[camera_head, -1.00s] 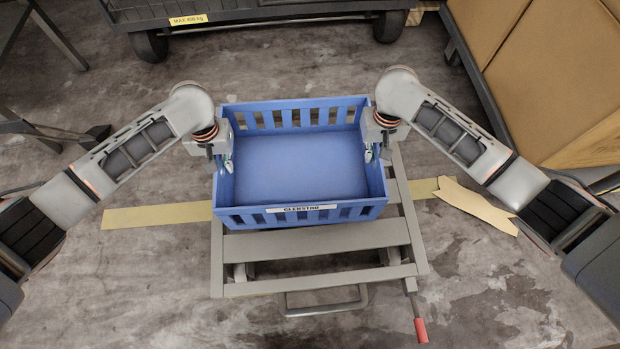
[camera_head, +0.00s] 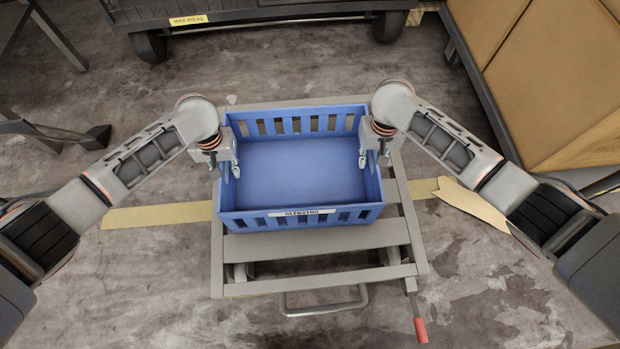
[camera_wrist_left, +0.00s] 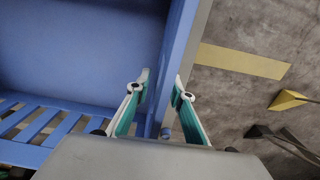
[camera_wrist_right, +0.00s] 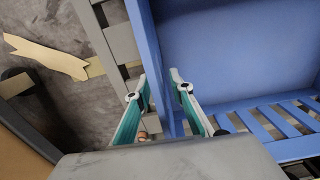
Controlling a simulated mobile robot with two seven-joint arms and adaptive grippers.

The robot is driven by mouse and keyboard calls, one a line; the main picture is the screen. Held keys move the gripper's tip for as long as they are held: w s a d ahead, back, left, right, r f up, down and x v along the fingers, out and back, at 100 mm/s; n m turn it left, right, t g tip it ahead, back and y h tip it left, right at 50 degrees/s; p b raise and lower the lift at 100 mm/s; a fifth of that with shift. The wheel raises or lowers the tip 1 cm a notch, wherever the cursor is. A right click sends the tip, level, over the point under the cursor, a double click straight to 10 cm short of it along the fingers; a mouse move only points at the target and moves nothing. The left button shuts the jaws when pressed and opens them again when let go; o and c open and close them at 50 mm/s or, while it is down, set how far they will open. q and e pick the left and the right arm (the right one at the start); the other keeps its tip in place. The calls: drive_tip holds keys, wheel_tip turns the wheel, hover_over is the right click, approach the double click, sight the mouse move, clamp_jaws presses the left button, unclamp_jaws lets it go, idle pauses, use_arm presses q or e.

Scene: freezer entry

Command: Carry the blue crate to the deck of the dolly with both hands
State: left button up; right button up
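The blue crate (camera_head: 301,221), empty and level, is over the slatted grey deck of the dolly (camera_head: 318,245); I cannot tell if its bottom touches the slats. A white label (camera_head: 298,212) is on its near wall. My left gripper (camera_head: 230,168) is shut on the crate's left wall, with one finger inside and one outside; the left wrist view shows the wall between the fingers (camera_wrist_left: 162,82). My right gripper (camera_head: 370,158) is shut on the right wall in the same way, and the right wrist view shows that wall between the fingers (camera_wrist_right: 159,82).
A dark wheeled cart (camera_head: 255,12) stands at the back. Cardboard boxes (camera_head: 550,75) stand at the right. A dark stand (camera_head: 40,132) is at the left. The dolly has a red-tipped lever (camera_head: 421,330) in front. Yellow tape (camera_head: 155,215) runs along the floor.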

use_arm(q)
drive_tip(key=shift+d+r, duration=0.1)
use_arm(e)
drive_tip(key=shift+a, duration=0.1)
use_arm(q)
drive_tip(key=shift+r, duration=0.4)
wheel_tip(320, 180, up, 11)
drive_tip(key=shift+f, duration=0.1)
use_arm(e)
wheel_tip(320, 180, up, 12)
drive_tip(key=shift+f, duration=0.1)
idle(0.4)
idle(0.4)
